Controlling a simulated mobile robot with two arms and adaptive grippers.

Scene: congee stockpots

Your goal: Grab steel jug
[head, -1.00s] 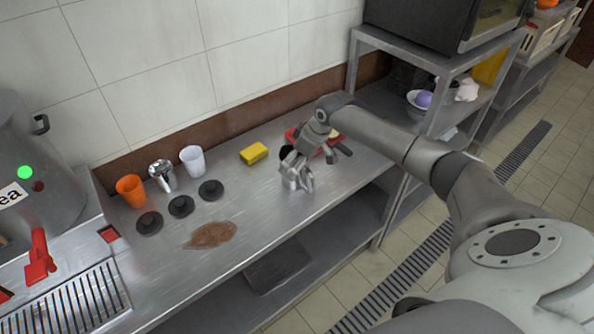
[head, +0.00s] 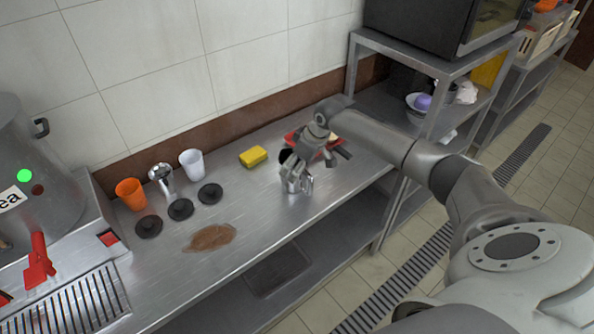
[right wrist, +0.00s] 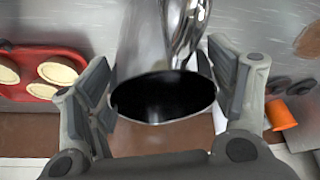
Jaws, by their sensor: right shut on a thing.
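The steel jug (head: 293,184) stands on the metal counter, partly hidden behind my right gripper in the head view. In the right wrist view the shiny jug (right wrist: 160,50) fills the middle, with its dark round opening facing the camera. My right gripper (head: 297,166) is shut on the jug. Its fingers also show in the right wrist view (right wrist: 160,92), one on each side of the jug's body. My left gripper is not in view.
A red tray (head: 293,137) with pale round items is close behind the gripper. A yellow sponge (head: 253,157), a white cup (head: 192,163), an orange cup (head: 131,194), black lids (head: 180,209) and a brown spill (head: 211,237) are to the left.

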